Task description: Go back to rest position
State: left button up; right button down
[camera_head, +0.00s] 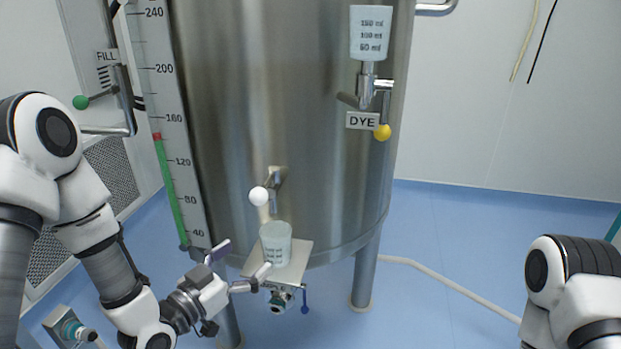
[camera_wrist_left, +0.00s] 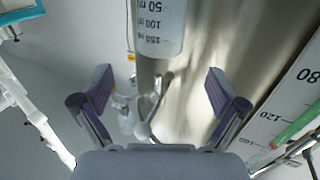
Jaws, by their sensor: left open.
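My left gripper (camera_head: 242,262) is open and empty, left of the small metal shelf on the tank's front. Its two fingers also show spread apart in the left wrist view (camera_wrist_left: 160,92), with nothing between them. A clear graduated cup (camera_head: 275,246) stands upright on the shelf (camera_head: 296,262), just beyond the fingers. A cup with ml marks shows at the top of the left wrist view (camera_wrist_left: 160,25), apart from the fingers. My right arm shows at the lower right of the head view; its gripper is out of frame.
The steel tank (camera_head: 290,110) fills the middle. A white-knobbed tap (camera_head: 259,196) is above the cup. A dye funnel (camera_head: 370,32) and yellow-knobbed valve (camera_head: 382,132) are at upper right. A green-knobbed fill valve (camera_head: 81,102) is at left. A hose (camera_head: 450,285) lies on the floor.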

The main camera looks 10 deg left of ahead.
pick_arm(q)
jog(key=s+f+n+g+y, duration=0.15)
jog(key=s+f+g, duration=0.25)
jog(key=f, duration=0.6)
jog(key=s+f+n+g+y, duration=0.15)
jog(key=s+f+g, duration=0.25)
jog(key=f, duration=0.6)
jog(key=s+a+f+n+g+y, duration=0.15)
jog(key=s+f+g, duration=0.35)
jog(key=s, duration=0.5)
jog(key=s+a+f+n+g+y, duration=0.1)
jog(key=s+a+f+g+y, duration=0.2)
jog(key=s+f, duration=0.6)
notch_tip(320, 180, up, 25)
jog(key=p, duration=2.3)
jog(key=shift+d, duration=0.4)
